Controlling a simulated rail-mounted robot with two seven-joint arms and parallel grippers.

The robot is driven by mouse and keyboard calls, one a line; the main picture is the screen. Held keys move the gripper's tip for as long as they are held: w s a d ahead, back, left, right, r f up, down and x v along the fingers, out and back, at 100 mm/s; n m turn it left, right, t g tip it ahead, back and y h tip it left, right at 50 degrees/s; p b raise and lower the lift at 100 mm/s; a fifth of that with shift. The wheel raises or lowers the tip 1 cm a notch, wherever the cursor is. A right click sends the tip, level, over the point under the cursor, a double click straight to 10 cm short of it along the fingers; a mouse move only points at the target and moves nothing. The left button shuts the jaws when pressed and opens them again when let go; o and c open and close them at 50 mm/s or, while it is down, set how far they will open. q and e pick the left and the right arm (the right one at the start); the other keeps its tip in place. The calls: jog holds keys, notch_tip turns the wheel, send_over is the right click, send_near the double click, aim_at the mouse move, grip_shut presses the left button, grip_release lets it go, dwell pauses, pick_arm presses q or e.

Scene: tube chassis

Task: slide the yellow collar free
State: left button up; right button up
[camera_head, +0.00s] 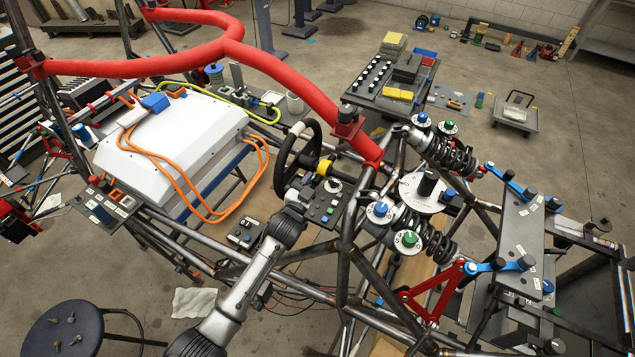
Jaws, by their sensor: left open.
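The yellow collar (324,167) sits around the dark steering shaft, just right of the black steering wheel (282,167). My left arm comes up from the bottom, and my left gripper (306,186) is just below and left of the collar. The gripper is open. Its fingertips are small and dark against the wheel and shaft, and I cannot tell whether they touch the collar. My right gripper is not in view.
A dark control panel (328,204) with knobs lies just below the collar. Red padded tubes (285,80) and bare chassis tubes surround the wheel. A white box (175,145) with orange cables is at left. Coil-over shocks (445,152) stand at right.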

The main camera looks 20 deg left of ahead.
pick_arm(q)
jog(key=s, duration=0.3)
jog(key=s+a, duration=0.1)
jog(key=s, duration=0.1)
jog(key=shift+s+a, duration=0.1)
jog(key=shift+s, duration=0.75)
